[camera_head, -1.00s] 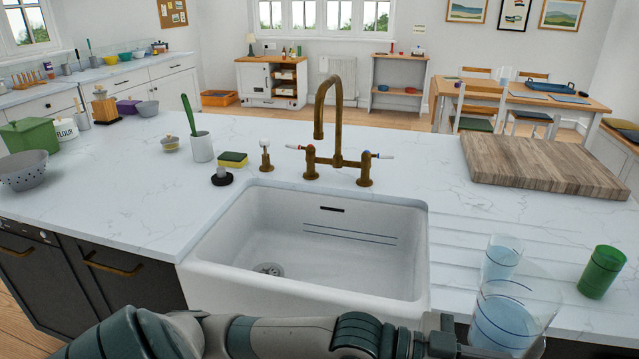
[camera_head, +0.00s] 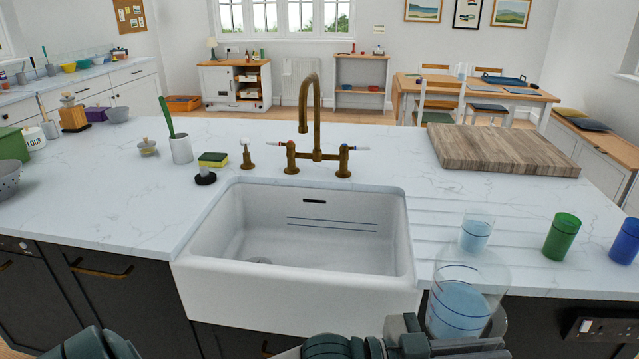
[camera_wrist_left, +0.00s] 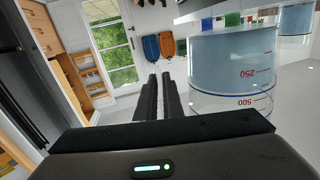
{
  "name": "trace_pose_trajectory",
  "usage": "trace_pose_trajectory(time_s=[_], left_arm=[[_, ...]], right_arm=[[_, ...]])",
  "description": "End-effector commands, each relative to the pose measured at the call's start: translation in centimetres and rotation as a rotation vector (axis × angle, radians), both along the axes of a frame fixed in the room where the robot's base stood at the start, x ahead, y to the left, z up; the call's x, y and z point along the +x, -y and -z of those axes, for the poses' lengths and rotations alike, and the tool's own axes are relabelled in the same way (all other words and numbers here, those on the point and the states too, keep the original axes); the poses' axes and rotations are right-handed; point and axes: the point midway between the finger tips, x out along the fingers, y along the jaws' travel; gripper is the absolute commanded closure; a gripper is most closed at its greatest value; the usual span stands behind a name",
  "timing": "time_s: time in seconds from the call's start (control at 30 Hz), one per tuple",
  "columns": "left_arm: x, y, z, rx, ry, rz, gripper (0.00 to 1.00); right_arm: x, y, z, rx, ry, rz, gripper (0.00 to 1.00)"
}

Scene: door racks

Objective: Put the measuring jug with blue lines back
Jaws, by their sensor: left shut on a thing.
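A clear measuring jug with blue lines and pale blue contents (camera_head: 462,298) is in front of the worktop's front edge, right of the sink. It stands about upright. My left gripper (camera_head: 415,340) is at its lower left, shut on the jug; its fingertips are hard to make out in the head view. In the left wrist view the two fingers (camera_wrist_left: 164,95) are close together, and the jug (camera_wrist_left: 232,72) is right beside them, with red 250 and 500 marks. The exact grip point is unclear. My right gripper is not in view.
A smaller glass with pale blue contents (camera_head: 476,232) stands on the worktop behind the jug. A green cup (camera_head: 562,237) and a blue cup (camera_head: 625,240) stand to the right. The white sink (camera_head: 300,300) is left, a wooden board (camera_head: 500,148) behind. The worktop between glass and green cup is clear.

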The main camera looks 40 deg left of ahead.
Motion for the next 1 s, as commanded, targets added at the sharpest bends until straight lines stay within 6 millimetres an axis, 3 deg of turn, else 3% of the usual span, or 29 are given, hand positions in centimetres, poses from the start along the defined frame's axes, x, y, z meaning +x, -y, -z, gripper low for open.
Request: trace_pose_trajectory(time_s=[0.17,0.43,0.73,1.0], left_arm=[[0.3,-1.1,0.2,-0.008,-0.001,-0.111,1.00],[0.8,-5.7,2.8,-0.010,0.001,-0.390,1.00],[-1.3,-11.6,5.9,-0.001,-0.003,-0.671,1.00],[-2.8,-14.0,7.4,0.001,0.002,-0.777,1.00]], right_arm=[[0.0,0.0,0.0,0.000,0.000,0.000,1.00],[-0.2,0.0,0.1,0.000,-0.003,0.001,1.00],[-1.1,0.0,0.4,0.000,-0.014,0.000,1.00],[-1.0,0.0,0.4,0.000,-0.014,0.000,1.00]])
